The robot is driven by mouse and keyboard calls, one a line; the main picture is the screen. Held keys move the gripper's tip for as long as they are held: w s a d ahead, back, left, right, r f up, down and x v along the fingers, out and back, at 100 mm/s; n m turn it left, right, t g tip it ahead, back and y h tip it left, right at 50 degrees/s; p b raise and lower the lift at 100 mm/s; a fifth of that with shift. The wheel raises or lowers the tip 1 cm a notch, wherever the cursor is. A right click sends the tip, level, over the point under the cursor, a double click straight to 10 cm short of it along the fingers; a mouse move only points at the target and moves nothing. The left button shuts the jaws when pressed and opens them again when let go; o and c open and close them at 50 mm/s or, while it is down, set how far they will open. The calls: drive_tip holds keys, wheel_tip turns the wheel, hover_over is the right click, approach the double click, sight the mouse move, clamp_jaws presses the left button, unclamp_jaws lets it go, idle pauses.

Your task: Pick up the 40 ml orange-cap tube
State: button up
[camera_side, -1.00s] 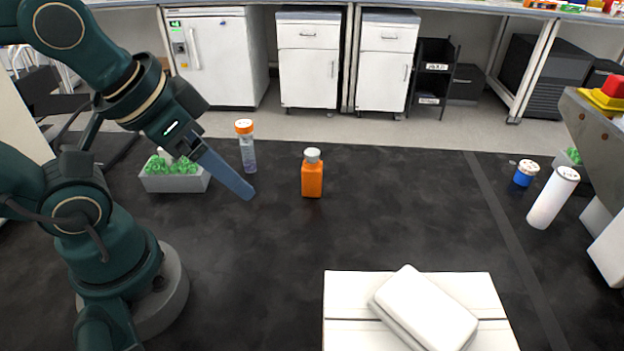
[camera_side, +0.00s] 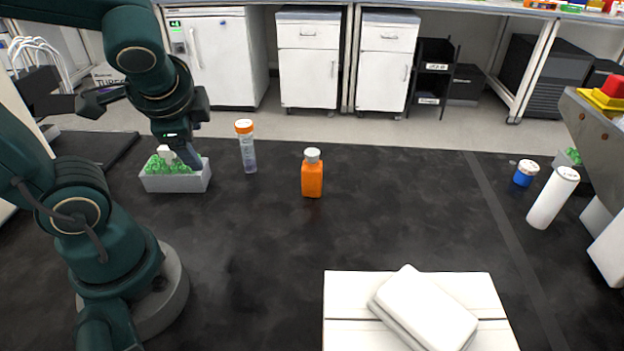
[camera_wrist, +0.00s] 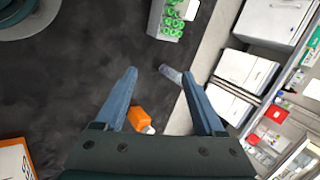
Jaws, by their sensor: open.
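The orange-cap tube (camera_side: 248,150) stands upright on the black bench, clear with an orange screw cap. In the wrist view the tube's clear body (camera_wrist: 170,73) shows between the fingertips, near the right one; its cap is hidden there. My gripper (camera_side: 190,157) points down beside the right end of the grey rack, left of the tube and apart from it. In the wrist view my gripper (camera_wrist: 159,74) has its two blue fingers spread wide, with nothing held.
A grey rack (camera_side: 176,184) of green-capped tubes stands left of the tube. An orange bottle (camera_side: 312,178) with a grey cap stands to its right. A white box (camera_side: 345,310) lies in front. A white cylinder (camera_side: 553,198) and blue jar (camera_side: 525,174) stand far right. Middle bench is clear.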

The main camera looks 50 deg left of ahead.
sight(246, 139)
drive_tip(key=w+a+f+m+y, duration=0.1)
drive_tip(key=w+a+m+y, duration=0.1)
drive_tip(key=w+m, duration=0.2)
drive_tip(key=w+a+f+m+t+y, duration=0.1)
drive_tip(key=w+a+f+m+y, duration=0.1)
drive_tip(key=w+a+m, duration=0.1)
drive_tip(key=w+a+f+m+t+y, duration=0.1)
drive_tip(key=w+a+m+y, duration=0.1)
drive_tip(key=w+m, duration=0.2)
drive_tip(key=shift+w+a+f+m+y, duration=0.15)
drive_tip(key=shift+w+m, duration=0.05)
drive_tip(key=shift+m, duration=0.7)
drive_tip(key=shift+w+a+f+m+y, duration=0.1)
drive_tip(key=shift+w+m+y, duration=0.1)
drive_tip(key=shift+m, duration=0.7)
drive_tip(key=f, duration=0.1)
drive_tip(key=f+m, duration=0.1)
drive_tip(key=f, duration=0.1)
drive_tip(key=shift+w+d+f+m, duration=0.15)
drive_tip(key=shift+d+m, duration=0.15)
drive_tip(key=shift+m, duration=0.1)
drive_tip(key=shift+f, duration=0.25)
drive_tip(key=shift+a+f, duration=0.15)
drive_tip(key=shift+a, duration=0.05)
drive_tip(key=shift+x, duration=2.25)
clamp_jaws()
